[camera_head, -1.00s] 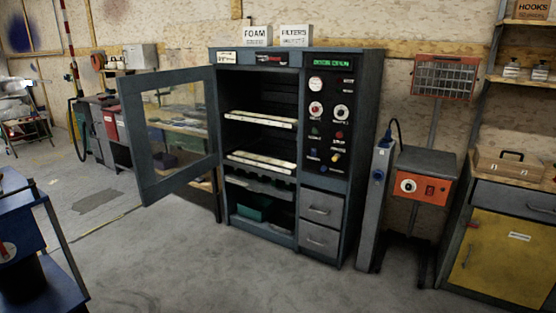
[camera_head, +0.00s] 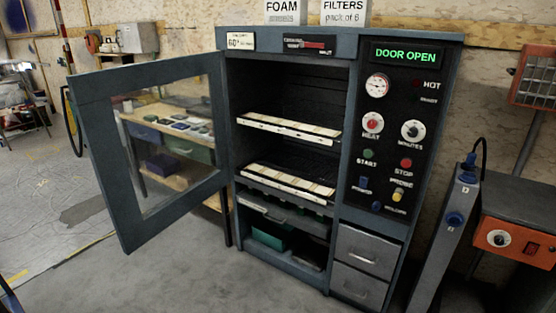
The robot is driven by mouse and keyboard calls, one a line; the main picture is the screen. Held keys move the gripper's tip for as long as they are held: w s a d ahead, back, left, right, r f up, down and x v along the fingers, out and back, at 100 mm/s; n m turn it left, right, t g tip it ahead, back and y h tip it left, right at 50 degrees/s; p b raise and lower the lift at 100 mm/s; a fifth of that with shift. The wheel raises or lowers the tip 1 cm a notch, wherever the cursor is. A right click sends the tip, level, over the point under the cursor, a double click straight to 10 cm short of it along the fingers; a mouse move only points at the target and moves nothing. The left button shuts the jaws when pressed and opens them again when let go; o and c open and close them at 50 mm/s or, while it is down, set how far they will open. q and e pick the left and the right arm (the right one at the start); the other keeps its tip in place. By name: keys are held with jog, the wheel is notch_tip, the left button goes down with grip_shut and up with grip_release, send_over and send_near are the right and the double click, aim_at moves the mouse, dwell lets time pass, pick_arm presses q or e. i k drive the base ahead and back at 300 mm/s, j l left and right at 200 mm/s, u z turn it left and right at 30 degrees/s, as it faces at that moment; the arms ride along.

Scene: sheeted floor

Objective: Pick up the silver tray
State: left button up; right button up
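No tray stands out clearly as silver. The oven cabinet (camera_head: 349,195) stands ahead with its glass door (camera_head: 98,165) swung open to the left. Inside are an upper pale-edged shelf or tray (camera_head: 290,127) and a lower pale-edged shelf or tray (camera_head: 289,182). Just below the lower one is a grey metal tray-like piece (camera_head: 283,214), partly in shadow; I cannot tell whether it is the silver tray. Neither of my grippers is in view.
The open door reaches out over the floor at the left. Two drawers (camera_head: 367,250) sit at lower right of the cabinet. A grey post (camera_head: 447,230) and an orange box (camera_head: 514,238) stand to its right. Floor (camera_head: 170,280) in front is clear.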

aim_at(312, 253)
jog(key=i+j+z, duration=0.1)
jog(key=i+z, duration=0.25)
jog(key=i, duration=0.15)
jog(key=i+j+z, duration=0.2)
jog(key=i+z, duration=0.15)
jog(key=i, duration=0.1)
